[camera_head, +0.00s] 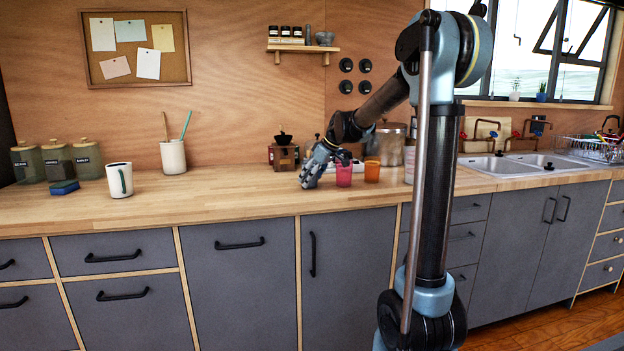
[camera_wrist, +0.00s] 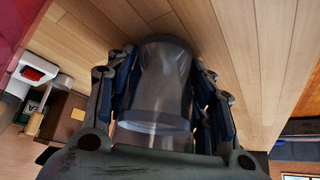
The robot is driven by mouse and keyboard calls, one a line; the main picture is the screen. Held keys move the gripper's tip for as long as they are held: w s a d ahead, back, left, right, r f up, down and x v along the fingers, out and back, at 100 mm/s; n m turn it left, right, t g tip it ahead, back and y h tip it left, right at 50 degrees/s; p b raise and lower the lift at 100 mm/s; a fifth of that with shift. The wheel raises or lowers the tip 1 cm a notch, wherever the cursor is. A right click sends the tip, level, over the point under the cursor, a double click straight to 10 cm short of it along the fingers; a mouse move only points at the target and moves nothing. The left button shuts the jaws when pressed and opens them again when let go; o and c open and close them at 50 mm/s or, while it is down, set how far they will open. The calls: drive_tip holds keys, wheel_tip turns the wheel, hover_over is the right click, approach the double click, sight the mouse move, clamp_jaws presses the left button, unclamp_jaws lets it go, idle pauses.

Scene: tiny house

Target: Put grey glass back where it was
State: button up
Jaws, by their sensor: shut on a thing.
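The grey glass (camera_wrist: 160,82) is a dark, see-through tumbler between the fingers in the wrist view. My gripper (camera_head: 313,172) is shut on it, low over the wooden counter, just left of a pink glass (camera_head: 344,174). In the head view the fingers hide most of the grey glass. I cannot tell whether its base touches the counter. An orange glass (camera_head: 372,171) stands right of the pink one. A pale clear glass (camera_head: 409,165) stands further right, partly behind my arm. The pink glass also shows at the wrist view's upper left (camera_wrist: 22,22).
A coffee grinder (camera_head: 284,157) stands behind and left of my gripper. A metal canister (camera_head: 386,146) stands behind the glasses. A white mug (camera_head: 119,180) and utensil cup (camera_head: 173,157) are far left. The counter (camera_head: 230,190) between mug and gripper is clear.

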drive_tip(key=o, duration=1.5)
drive_tip(key=shift+c, duration=0.2)
drive_tip(key=v, duration=1.2)
drive_tip(key=s+d+f+m+h, duration=0.2)
drive_tip(key=s+d+f+m, duration=0.2)
drive_tip(key=s+f, duration=0.5)
drive_tip(key=s+d+f+m+h, duration=0.2)
drive_tip(key=s+d+f, duration=0.6)
drive_tip(key=s, duration=0.8)
drive_tip(key=s+d+f+m+g+h, duration=0.1)
drive_tip(key=s+d+f+m, duration=0.5)
drive_tip(key=s+f, duration=0.4)
drive_tip(key=s+d, duration=0.1)
drive_tip(key=s, duration=0.1)
drive_tip(key=shift+s+f+h, duration=0.35)
drive_tip(key=shift+h, duration=0.05)
